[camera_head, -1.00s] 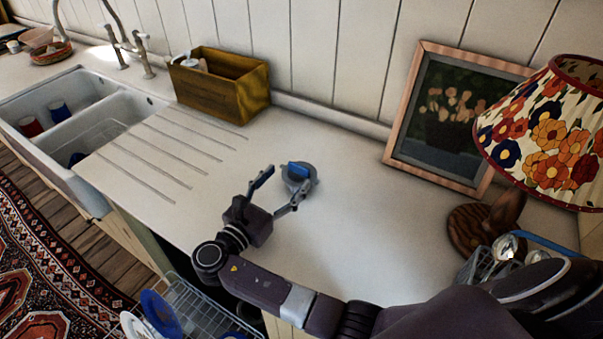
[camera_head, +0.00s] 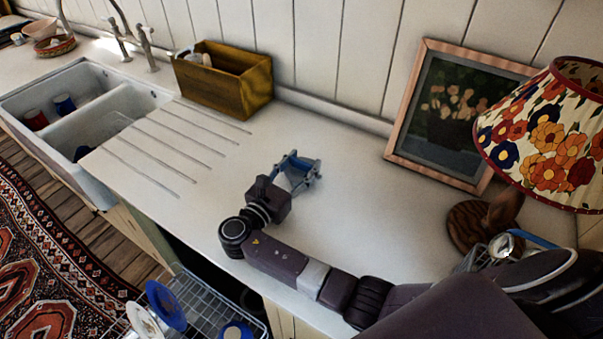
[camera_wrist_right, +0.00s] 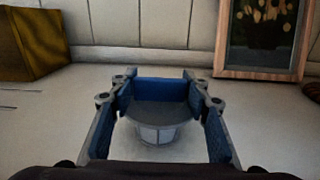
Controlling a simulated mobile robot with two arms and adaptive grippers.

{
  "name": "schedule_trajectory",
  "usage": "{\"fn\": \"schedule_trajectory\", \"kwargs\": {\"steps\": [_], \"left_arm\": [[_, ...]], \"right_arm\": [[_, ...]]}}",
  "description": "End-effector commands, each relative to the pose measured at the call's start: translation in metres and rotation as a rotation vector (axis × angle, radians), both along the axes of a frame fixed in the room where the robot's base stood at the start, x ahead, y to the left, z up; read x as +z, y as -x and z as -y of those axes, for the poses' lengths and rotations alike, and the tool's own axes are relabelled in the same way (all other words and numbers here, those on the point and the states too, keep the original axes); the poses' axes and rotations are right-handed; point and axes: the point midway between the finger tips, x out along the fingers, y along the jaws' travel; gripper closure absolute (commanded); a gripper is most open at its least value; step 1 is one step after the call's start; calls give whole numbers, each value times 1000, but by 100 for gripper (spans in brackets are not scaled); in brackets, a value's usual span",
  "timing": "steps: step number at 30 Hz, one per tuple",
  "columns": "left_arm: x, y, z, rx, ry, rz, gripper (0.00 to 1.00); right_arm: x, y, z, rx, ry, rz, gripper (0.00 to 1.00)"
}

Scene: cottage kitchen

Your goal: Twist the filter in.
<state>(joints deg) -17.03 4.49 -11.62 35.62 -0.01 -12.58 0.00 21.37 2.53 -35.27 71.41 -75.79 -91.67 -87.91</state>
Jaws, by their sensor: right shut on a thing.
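The filter is a grey round piece with a blue grip bar on top. It stands on the worktop and shows best in the right wrist view (camera_wrist_right: 158,132). My right gripper (camera_head: 298,170) is at the filter, with a finger on each side of its blue bar; it also shows in the right wrist view (camera_wrist_right: 160,97). The gripper is shut on the blue bar. In the head view the fingers hide most of the filter. What lies under the filter cannot be made out. My left gripper is not in view.
A wooden box (camera_head: 222,82) stands at the back left beside the double sink (camera_head: 92,118). A framed picture (camera_head: 396,125) leans on the wall, with a flowered lamp (camera_head: 545,135) to its right. A dish rack (camera_head: 208,303) is below the counter edge. The worktop around the filter is clear.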

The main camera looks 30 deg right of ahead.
Motion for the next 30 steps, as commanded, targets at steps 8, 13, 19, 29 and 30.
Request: {"fn": "schedule_trajectory", "kwargs": {"steps": [8,13,19,29,30], "left_arm": [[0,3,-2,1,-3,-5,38],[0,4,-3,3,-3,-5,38],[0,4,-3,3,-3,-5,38],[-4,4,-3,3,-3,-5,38],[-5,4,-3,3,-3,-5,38]], "right_arm": [[0,0,0,0,0,0,82],[4,0,0,0,0,0,82],[24,0,0,-1,-2,5,82],[105,0,0,0,-4,9,82],[115,0,0,0,-4,9,82]]}}
